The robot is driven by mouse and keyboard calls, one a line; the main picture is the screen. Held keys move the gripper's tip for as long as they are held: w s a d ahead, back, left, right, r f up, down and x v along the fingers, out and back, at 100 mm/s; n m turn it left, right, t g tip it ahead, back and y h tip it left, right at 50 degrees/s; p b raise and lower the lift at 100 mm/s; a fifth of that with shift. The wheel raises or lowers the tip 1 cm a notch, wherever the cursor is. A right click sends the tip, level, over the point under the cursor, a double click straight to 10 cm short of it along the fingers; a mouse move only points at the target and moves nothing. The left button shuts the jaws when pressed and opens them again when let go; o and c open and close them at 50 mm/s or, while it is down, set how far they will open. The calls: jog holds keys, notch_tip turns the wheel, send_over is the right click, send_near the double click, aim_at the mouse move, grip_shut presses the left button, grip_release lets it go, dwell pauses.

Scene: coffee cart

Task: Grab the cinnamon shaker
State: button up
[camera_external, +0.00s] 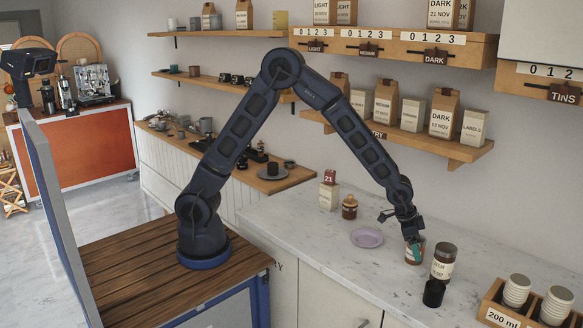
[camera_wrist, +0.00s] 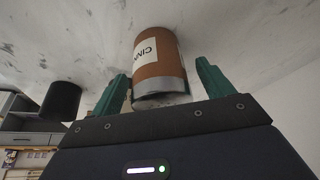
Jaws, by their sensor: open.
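The cinnamon shaker (camera_external: 412,258) stands on the pale marble counter, a short brown cylinder with a white label. In the wrist view the cinnamon shaker (camera_wrist: 160,68) shows its brown side, a grey band at the near end and a label with the letters "CINN". In the wrist view my gripper (camera_wrist: 162,72) is open, with one green finger on each side of the shaker. Whether either finger touches it I cannot tell.
The black cup also shows in the wrist view (camera_wrist: 61,101). A purple plate (camera_external: 367,237) lies to the left. A cup crate (camera_external: 500,316) stands at the far right.

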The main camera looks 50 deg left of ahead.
jog(key=shift+d+f, duration=0.1)
jog(key=shift+f, duration=0.1)
jog(key=c, duration=1.1)
